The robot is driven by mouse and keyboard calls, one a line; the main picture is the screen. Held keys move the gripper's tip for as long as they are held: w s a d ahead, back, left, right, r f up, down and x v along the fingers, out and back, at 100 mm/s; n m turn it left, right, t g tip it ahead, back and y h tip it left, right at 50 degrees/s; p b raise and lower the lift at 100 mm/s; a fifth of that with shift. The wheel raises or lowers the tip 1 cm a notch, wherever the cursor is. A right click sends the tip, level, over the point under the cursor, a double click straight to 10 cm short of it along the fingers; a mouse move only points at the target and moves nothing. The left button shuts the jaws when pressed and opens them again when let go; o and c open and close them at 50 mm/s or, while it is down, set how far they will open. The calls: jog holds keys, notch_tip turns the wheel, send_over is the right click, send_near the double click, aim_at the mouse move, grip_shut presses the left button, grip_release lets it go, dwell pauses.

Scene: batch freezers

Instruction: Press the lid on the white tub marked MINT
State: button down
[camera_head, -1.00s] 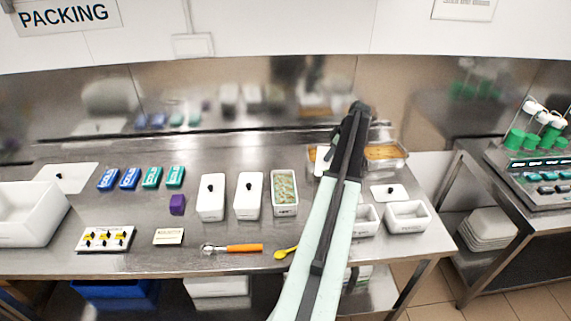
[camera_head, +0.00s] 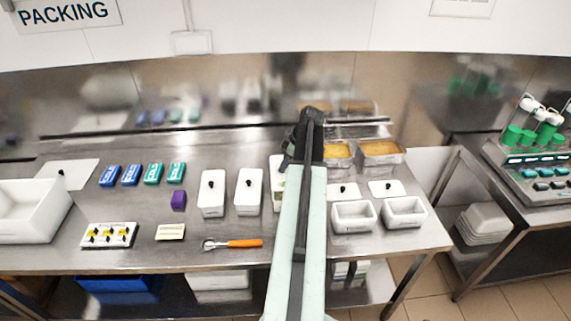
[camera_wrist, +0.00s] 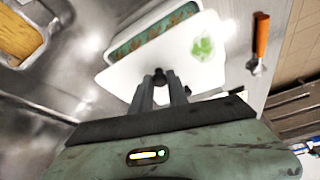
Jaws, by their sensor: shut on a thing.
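The white tub (camera_wrist: 118,50) holds green contents with brown bits and shows beside and partly under the lid in the wrist view. In the head view the tub (camera_head: 278,201) is mostly hidden behind my arm. The white lid (camera_wrist: 133,78) bears a green leaf mark. My gripper (camera_wrist: 160,77) is shut on the lid's dark knob and holds it over part of the tub, off-centre, with contents still showing along one side. Whether the lid touches the rim cannot be told. In the head view my gripper (camera_head: 300,140) is a dark shape above the tub.
Two lidded white tubs (camera_head: 212,207) stand to the left. An orange-handled tool (camera_head: 245,243) lies in front. Pans with orange contents (camera_head: 381,150), white bins (camera_head: 404,221) and loose lids (camera_head: 387,193) stand to the right. Blue and teal boxes (camera_head: 130,175) are at left.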

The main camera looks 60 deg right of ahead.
aim_at(285, 175)
jog(key=shift+f+b, duration=2.25)
jog(key=shift+f, duration=0.35)
jog(key=shift+s+f, duration=0.1)
jog(key=shift+f, duration=0.1)
jog(key=c, duration=0.7)
grip_release()
jog(key=shift+r, duration=0.1)
notch_tip(285, 175, up, 7)
jog(key=p, duration=0.6)
jog(key=shift+s+p, duration=0.1)
jog(key=shift+p, duration=0.3)
